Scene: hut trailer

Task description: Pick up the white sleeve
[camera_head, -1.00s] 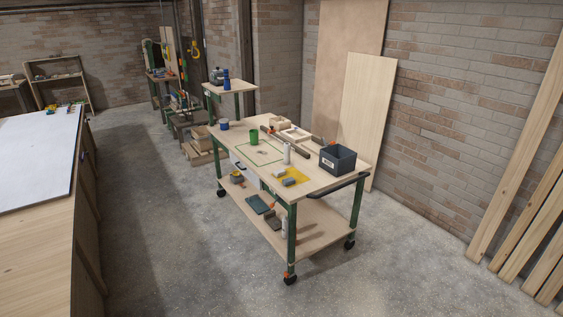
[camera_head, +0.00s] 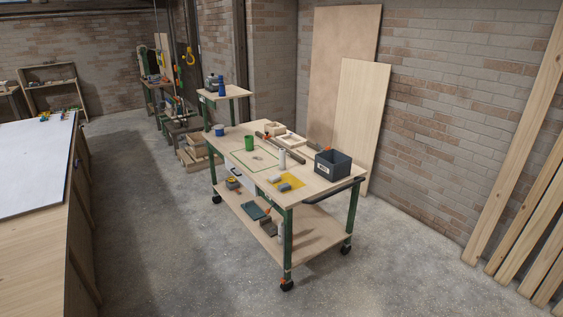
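Another pale cylinder (camera_head: 281,228) is on the bench's lower shelf, partly hidden by the front leg. At this size I cannot tell whether either is hollow. Neither of my grippers is in view, and nothing touches the white cylinder on the top.
A long counter (camera_head: 40,260) stands left. Concrete floor (camera_head: 160,240) is clear between. Planks lean on the right wall.

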